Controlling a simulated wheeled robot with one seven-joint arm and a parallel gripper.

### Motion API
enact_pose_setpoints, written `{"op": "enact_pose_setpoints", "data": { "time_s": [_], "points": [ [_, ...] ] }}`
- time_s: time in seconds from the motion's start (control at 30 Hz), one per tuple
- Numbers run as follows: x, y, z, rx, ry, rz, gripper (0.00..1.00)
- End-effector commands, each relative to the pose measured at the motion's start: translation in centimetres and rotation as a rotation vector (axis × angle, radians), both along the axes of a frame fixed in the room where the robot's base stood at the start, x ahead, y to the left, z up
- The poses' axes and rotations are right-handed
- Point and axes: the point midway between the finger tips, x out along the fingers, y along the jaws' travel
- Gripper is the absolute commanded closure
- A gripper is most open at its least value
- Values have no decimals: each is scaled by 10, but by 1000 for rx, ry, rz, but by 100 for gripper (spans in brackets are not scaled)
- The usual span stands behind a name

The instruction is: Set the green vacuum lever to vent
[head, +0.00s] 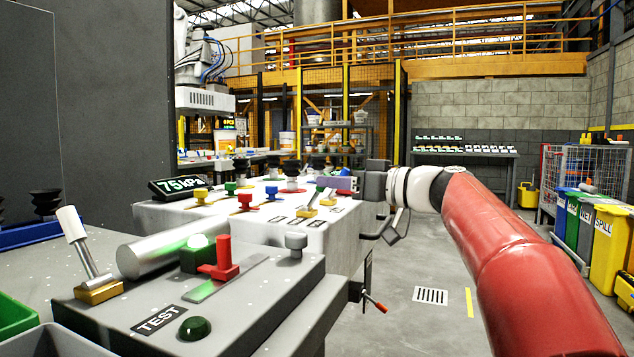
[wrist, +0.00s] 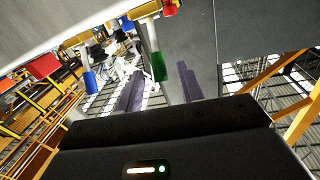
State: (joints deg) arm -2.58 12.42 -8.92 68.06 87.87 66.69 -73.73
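The green vacuum lever shows in the wrist view as a green handle (wrist: 159,67) on a metal stem, in the gap between my two purple fingers. My gripper (wrist: 160,72) is open, with a finger on each side of the handle and visible space at both sides. I cannot tell how deep the handle sits between them. In the head view, my gripper (head: 336,183) is at the right end of the white console (head: 330,238), by small levers on yellow bases (head: 307,212). The fingers partly hide the lever there, and its label is too small to read.
In the wrist view a blue handle (wrist: 90,81) and a red handle (wrist: 44,66) hang to the left. A 75 kPa display (head: 178,186) and coloured valves stand on the console. A grey TEST panel (head: 270,290) with a red-handled fixture (head: 222,262) is in front.

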Motion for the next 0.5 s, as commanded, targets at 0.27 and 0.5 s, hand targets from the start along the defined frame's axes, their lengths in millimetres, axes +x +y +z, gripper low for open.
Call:
{"op": "enact_pose_setpoints", "data": {
  "time_s": [0.27,0.5],
  "points": [
    [20,35,1,0,2,0,62],
    [24,41,-1,-1,3,-1,62]
  ]
}}
